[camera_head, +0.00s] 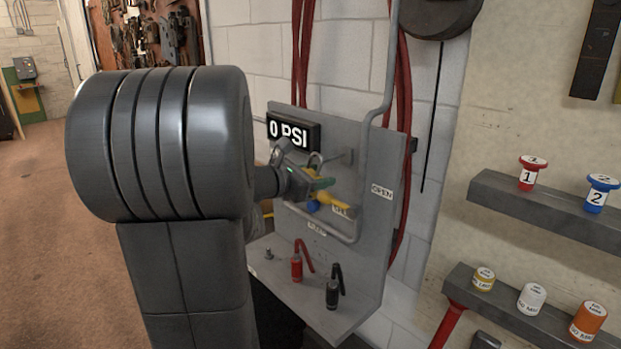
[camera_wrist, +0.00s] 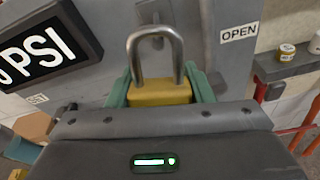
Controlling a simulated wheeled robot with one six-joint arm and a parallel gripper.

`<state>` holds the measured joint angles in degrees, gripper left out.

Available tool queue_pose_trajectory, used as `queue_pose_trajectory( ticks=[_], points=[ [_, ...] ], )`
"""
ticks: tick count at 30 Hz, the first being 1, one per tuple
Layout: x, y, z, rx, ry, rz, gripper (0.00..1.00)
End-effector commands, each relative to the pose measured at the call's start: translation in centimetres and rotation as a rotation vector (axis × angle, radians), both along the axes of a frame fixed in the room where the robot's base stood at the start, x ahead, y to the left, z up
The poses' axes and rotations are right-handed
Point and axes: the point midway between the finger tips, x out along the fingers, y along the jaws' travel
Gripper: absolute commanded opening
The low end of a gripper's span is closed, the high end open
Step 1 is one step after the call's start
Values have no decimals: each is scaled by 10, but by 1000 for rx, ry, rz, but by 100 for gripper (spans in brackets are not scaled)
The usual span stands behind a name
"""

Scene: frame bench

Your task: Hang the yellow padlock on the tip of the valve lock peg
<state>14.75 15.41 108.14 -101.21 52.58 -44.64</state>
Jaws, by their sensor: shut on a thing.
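In the wrist view the yellow padlock (camera_wrist: 160,93) sits between the green fingers of my gripper (camera_wrist: 161,88), which is shut on its body. Its silver shackle (camera_wrist: 156,38) points up, away from the gripper. In the head view my gripper (camera_head: 318,184) is in front of the grey panel, and the shackle (camera_head: 315,159) shows just above the fingers. A small grey fitting (camera_head: 346,157) on the panel lies to the right of the shackle; it may be the lock peg. I cannot tell whether shackle and fitting touch.
A "0 PSI" display (camera_head: 292,131) is close at the upper left. A grey pipe (camera_head: 372,115) and an "OPEN" label (camera_head: 382,191) are at the right. A red hook-like piece (camera_head: 297,268) and a black one (camera_head: 333,294) stand on the ledge below.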

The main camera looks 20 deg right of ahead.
Motion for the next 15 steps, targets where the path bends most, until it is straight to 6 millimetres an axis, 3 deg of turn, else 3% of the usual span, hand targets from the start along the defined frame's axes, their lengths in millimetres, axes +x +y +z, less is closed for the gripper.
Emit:
queue_pose_trajectory(
  ticks=[15],
  points=[
    [12, -29, -1, 0, 1, -2, 19]
  ],
)
